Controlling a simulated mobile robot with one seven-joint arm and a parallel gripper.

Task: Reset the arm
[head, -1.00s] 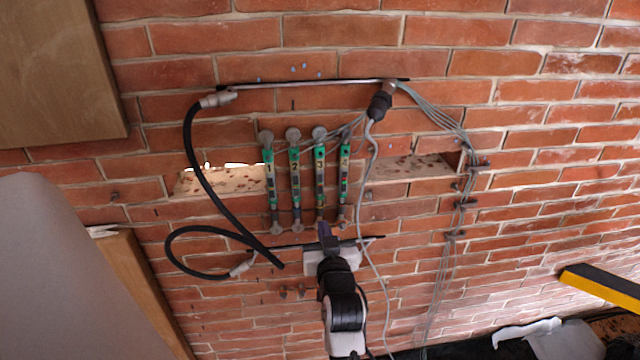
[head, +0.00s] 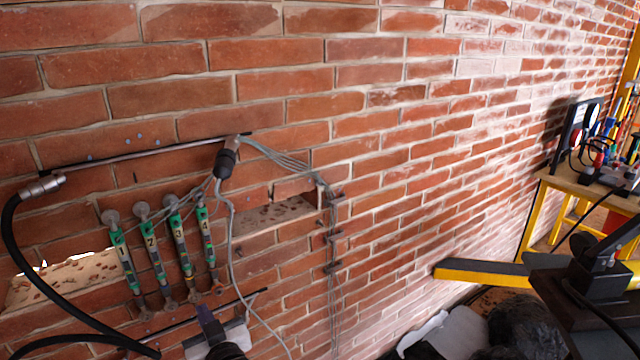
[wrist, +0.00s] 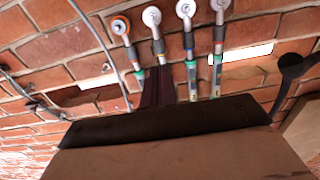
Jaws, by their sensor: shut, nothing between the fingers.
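My gripper (head: 207,322) is at the bottom left of the head view, below the lower ends of the numbered green rods (head: 181,250). Its dark fingers are shut and empty. The wrist view shows the fingers (wrist: 155,88) in front of the brick wall, among the rods; whether they touch one is unclear. A broad dark edge and a brown surface fill the lower wrist view and hide what lies behind. In the head view most of my arm is out of the picture.
A black hose (head: 38,290) curves at the left and a grey cable (head: 233,255) hangs beside the rods. A yellow barrier (head: 480,272) and a yellow table (head: 610,197) with equipment stand at the right. The brick wall between is mostly bare.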

